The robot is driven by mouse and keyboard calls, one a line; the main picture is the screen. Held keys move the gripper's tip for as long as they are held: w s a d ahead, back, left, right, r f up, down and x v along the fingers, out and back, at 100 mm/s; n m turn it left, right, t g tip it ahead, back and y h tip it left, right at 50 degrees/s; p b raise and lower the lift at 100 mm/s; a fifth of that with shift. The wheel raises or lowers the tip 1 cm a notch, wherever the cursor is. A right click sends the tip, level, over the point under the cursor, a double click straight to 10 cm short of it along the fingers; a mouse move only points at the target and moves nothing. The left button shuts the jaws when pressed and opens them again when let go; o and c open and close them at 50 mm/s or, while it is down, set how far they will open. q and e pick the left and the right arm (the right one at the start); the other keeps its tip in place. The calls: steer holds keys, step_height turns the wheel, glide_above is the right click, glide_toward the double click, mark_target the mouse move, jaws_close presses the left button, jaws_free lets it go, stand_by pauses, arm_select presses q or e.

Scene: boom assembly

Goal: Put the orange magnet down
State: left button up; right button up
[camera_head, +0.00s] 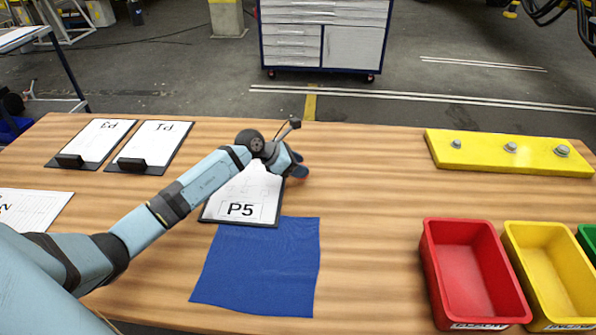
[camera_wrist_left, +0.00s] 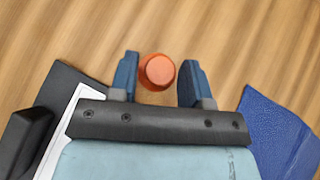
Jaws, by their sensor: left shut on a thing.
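The orange magnet (camera_wrist_left: 158,71) shows in the left wrist view as a round orange piece between the two blue fingers. My left gripper (camera_head: 300,168) is shut on it, at the upper right of the P5 clipboard (camera_head: 240,209) in the head view. The gripper hides the magnet in the head view. Wooden table top lies behind the magnet; I cannot tell whether the magnet touches it. My right gripper is not in view.
A blue cloth (camera_head: 260,268) lies in front of the P5 clipboard. Two more clipboards, P3 (camera_head: 96,137) and P1 (camera_head: 155,141), lie at the left. A red bin (camera_head: 428,268), a yellow bin (camera_head: 513,262) and a yellow bar with bolts (camera_head: 482,149) are at the right. The table's middle is clear.

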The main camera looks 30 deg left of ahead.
arm_select(q)
steer(key=shift+s+f, duration=0.1)
steer(key=shift+f, duration=1.1)
steer(key=shift+c, duration=0.4)
steer(key=o, duration=1)
steer(key=b+v, duration=0.1)
steer(key=v, duration=1)
steer(key=shift+s+a+r, duration=0.25)
steer(key=shift+r, duration=0.1)
